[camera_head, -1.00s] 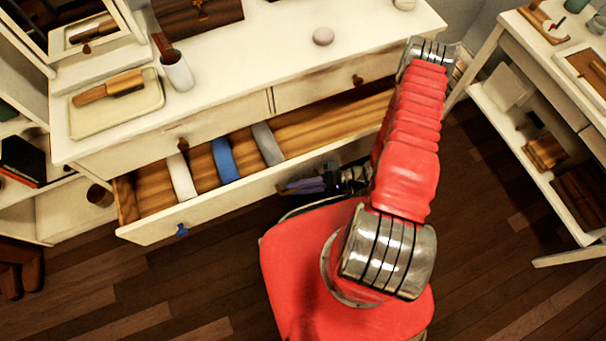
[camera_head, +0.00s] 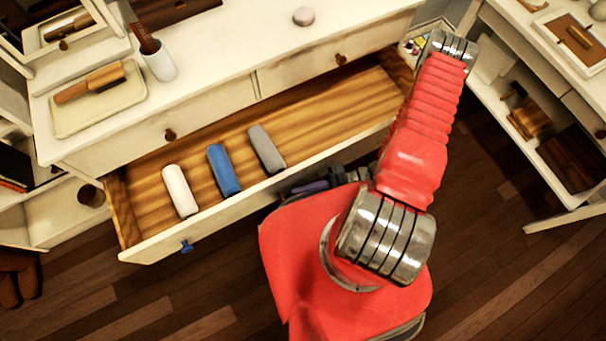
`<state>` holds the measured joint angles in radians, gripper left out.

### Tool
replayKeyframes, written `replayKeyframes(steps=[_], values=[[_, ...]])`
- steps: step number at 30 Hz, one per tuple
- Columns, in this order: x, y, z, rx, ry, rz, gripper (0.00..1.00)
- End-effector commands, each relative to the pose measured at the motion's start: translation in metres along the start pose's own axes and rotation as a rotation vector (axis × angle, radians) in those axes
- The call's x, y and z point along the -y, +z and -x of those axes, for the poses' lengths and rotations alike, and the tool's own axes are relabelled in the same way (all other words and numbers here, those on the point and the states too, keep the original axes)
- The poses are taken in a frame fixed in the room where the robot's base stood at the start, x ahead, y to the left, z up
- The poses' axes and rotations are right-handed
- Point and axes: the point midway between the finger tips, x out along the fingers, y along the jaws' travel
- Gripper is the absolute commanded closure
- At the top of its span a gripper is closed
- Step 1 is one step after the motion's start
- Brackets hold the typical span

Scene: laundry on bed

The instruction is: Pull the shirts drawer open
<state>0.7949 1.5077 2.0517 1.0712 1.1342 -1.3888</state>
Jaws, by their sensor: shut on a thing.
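The shirts drawer (camera_head: 300,126) is pulled well out of the white dresser (camera_head: 220,112). A white roll (camera_head: 180,191), a blue roll (camera_head: 224,171) and a grey roll (camera_head: 267,149) lie side by side on its wooden bottom. A blue knob (camera_head: 187,246) shows on the left of its front. My gripper (camera_head: 312,188) is low against the outside of the drawer front, partly hidden by my red arm. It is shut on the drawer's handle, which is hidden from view.
A tray with a brush (camera_head: 103,82), a cup (camera_head: 159,62) and a round pinkish item (camera_head: 303,16) stand on the dresser top. A white shelf table (camera_head: 545,90) stands at the right. The wooden floor left of my red base is clear.

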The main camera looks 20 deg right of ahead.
Motion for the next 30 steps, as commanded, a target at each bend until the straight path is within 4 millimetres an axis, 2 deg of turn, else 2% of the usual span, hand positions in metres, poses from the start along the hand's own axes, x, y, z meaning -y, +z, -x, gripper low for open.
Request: replayKeyframes(steps=[1,9,23,30], values=[[0.002,-0.006,0.004,-0.013,0.000,0.007,0.90],[0.001,-0.004,0.002,-0.005,0.001,0.004,0.72],[0.001,-0.002,0.001,-0.001,0.002,0.002,0.72],[0.001,-0.003,0.012,-0.003,0.002,0.004,0.72]])
